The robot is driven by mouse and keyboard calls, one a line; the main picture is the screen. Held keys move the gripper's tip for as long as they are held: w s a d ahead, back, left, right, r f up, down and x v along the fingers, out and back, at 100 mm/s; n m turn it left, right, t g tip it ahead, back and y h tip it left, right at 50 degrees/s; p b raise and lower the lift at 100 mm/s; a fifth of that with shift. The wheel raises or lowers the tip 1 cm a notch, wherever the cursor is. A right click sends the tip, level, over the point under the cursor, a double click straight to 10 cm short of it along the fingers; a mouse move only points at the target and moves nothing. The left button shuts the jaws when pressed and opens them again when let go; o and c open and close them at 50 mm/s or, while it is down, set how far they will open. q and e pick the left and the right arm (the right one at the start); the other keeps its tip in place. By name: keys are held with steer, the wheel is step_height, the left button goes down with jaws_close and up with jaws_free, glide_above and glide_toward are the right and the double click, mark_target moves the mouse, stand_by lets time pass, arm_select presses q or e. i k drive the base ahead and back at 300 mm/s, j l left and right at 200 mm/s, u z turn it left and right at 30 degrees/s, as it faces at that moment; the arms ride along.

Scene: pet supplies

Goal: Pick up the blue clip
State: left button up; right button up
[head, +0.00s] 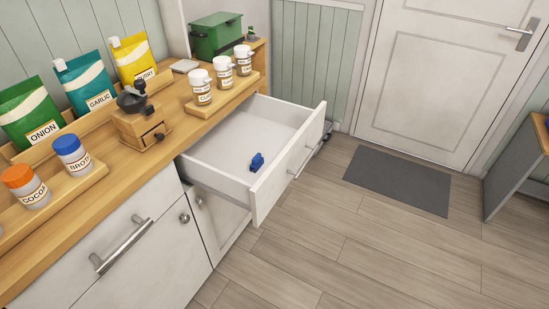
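The blue clip (257,162) lies on the floor of an open white drawer (240,150), close to the drawer's front panel. The rest of the drawer's visible floor is bare. Neither of my grippers is in the head view.
A wooden counter (85,215) carries bags, jars and a wooden grinder (141,125) left of the drawer. A green box (215,38) stands at the back. The pulled-out drawer juts over the wooden floor (340,245), which is clear apart from a grey mat (400,180) before the door.

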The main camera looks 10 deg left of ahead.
mark_target(257, 160)
steer(key=u, duration=1.65)
steer(key=z, duration=1.3)
steer(key=i+l+u, duration=0.1)
steer(key=i+l, duration=0.55)
steer(key=l, duration=0.3)
steer(key=u, duration=0.05)
